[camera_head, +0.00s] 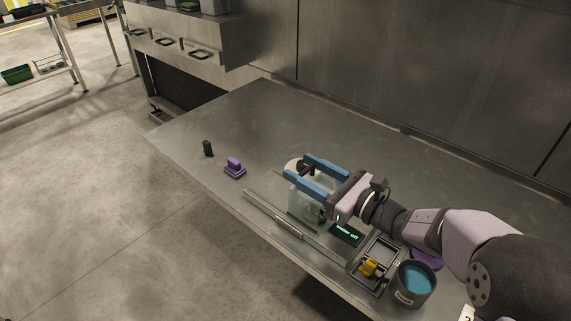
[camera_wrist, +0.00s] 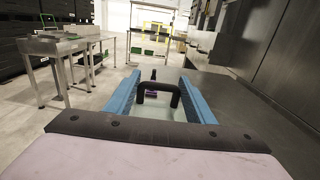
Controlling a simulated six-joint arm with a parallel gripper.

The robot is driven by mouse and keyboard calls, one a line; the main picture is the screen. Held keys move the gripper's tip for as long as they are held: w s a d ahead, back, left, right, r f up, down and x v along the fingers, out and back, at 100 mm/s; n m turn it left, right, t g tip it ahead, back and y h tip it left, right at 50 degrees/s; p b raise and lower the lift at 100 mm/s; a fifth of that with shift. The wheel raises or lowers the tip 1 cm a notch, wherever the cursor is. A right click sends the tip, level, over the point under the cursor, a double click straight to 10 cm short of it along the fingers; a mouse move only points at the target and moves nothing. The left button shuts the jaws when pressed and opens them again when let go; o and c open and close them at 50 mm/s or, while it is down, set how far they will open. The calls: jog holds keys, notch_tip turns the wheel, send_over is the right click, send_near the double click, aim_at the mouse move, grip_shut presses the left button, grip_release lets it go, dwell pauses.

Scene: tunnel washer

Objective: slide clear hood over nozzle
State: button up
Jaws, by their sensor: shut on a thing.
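A clear, pale hood (camera_head: 304,205) sits low over the table with its black handle on top. My gripper (camera_head: 298,166) has its two blue fingers along either side of the hood and is shut on it. In the wrist view the black handle (camera_wrist: 158,90) stands between the fingers (camera_wrist: 160,76), with the pale hood (camera_wrist: 156,130) below. I cannot make out the nozzle for certain. A small dark upright piece (camera_head: 208,148) stands apart at the left of the table. Whether the hood touches the table cannot be told.
A purple block (camera_head: 235,167) stands left of the hood. A metal rail (camera_head: 275,216) runs along the front. The back of the table is clear.

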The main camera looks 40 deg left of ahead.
jog(key=shift+w+d, duration=0.2)
jog(key=shift+d, duration=0.35)
jog(key=o, duration=1.1)
jog(key=shift+c, duration=0.2)
jog(key=shift+o, duration=1.1)
jog(key=shift+d, duration=0.2)
jog(key=shift+a, duration=0.1)
jog(key=d+b, duration=0.2)
jog(key=d, duration=0.5)
jog(key=shift+d, duration=0.2)
